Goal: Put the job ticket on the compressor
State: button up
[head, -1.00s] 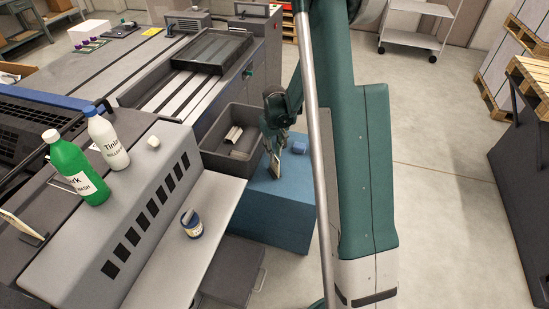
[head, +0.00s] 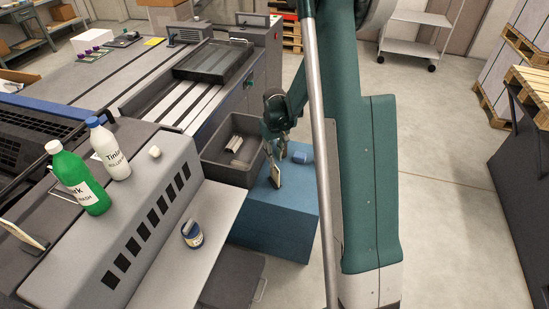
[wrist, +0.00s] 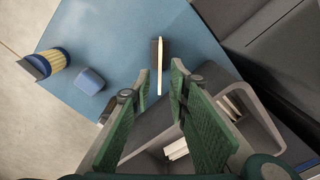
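A thin cream card, which looks like the job ticket (head: 276,176), stands on edge by a dark holder on top of a blue box (head: 282,228), which I take for the compressor. In the wrist view the ticket (wrist: 159,66) is seen nearly edge-on. My gripper (head: 281,155) is over the box at the ticket. In the wrist view its green fingers (wrist: 162,79) are apart, one on each side of the ticket, with a visible gap on both sides. A similar card (head: 24,234) leans in a dark holder on the grey machine at the far left.
A blue rounded block (wrist: 89,81) and a yellow ribbed cylinder (wrist: 53,62) lie left of the ticket in the wrist view. A grey bin (head: 211,157) with pale items stands beside the box.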

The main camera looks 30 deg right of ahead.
jog(key=shift+r, duration=0.1)
jog(key=s+a+r+t, duration=0.1)
jog(key=s+a+r, duration=0.3)
jog(key=r, duration=0.4)
jog(key=s+a+r+t, duration=0.1)
jog(key=s+a+r, duration=0.3)
jog(key=r, duration=0.3)
jog(key=s+a+r+t, duration=0.1)
jog(key=s+a+r, duration=0.25)
jog(key=r, duration=0.45)
jog(key=s+a+r+t, duration=0.2)
jog(key=s+a+r, duration=0.1)
jog(key=s, duration=0.7)
jog(key=s+a+r+t, duration=0.2)
jog(key=s+a+r, duration=0.2)
jog(key=s, duration=0.6)
jog(key=shift+s+a, duration=0.2)
jog(key=shift+a, duration=0.45)
